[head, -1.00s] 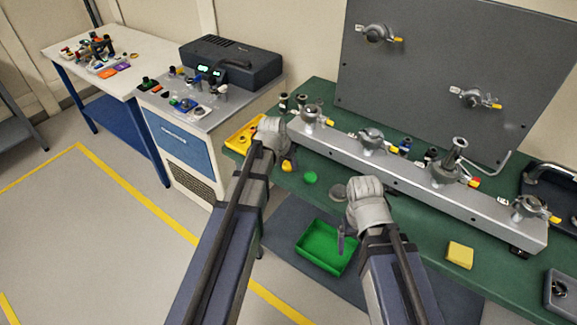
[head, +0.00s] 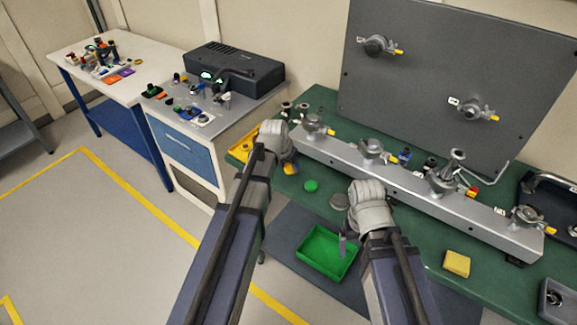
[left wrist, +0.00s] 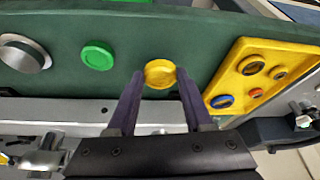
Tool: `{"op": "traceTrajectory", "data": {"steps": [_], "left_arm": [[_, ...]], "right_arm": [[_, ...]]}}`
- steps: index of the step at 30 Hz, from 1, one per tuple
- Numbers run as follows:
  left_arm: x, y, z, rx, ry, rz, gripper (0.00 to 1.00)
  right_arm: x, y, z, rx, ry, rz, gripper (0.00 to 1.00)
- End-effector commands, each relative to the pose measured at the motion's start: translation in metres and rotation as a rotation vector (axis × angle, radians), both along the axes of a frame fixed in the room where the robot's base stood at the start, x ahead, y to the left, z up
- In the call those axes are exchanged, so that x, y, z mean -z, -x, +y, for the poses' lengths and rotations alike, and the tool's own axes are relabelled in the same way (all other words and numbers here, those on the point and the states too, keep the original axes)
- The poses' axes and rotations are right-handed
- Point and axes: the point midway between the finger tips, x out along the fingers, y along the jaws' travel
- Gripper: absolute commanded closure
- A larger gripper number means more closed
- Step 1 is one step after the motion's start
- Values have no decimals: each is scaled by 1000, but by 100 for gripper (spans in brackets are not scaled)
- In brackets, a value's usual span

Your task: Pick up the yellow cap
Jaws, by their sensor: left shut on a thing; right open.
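The yellow cap (head: 290,169) is a small round piece near the front edge of the green bench, partly hidden by my left gripper in the head view. In the left wrist view the cap (left wrist: 160,74) sits between the two dark fingertips, open side facing the camera. My left gripper (left wrist: 159,76) is shut on it. I cannot tell whether the cap still touches the bench. My right gripper (head: 346,240) is open and holds nothing visible, over the bench's front edge by the green tray.
A green cap (head: 311,186) and a grey disc (head: 339,201) lie right of the yellow cap. A yellow tray (left wrist: 213,101) with several rings is close beside it. A metal rail (head: 410,185) with valves runs behind. A green tray (head: 328,270) and a yellow block (head: 457,263) are nearer.

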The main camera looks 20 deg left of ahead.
Motion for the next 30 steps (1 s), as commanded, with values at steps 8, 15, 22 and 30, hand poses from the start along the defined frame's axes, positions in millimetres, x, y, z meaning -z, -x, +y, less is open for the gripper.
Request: {"op": "traceTrajectory", "data": {"steps": [8,15,22,30], "left_arm": [[-53,0,0,0,0,0,100],[-71,0,0,0,0,0,100],[-70,0,0,0,0,0,100],[-70,0,0,0,0,0,100]], "right_arm": [[-53,0,0,-1,0,0,9],[-71,0,0,-2,0,0,9],[-70,0,0,-2,0,0,9],[-70,0,0,-2,0,0,9]]}}
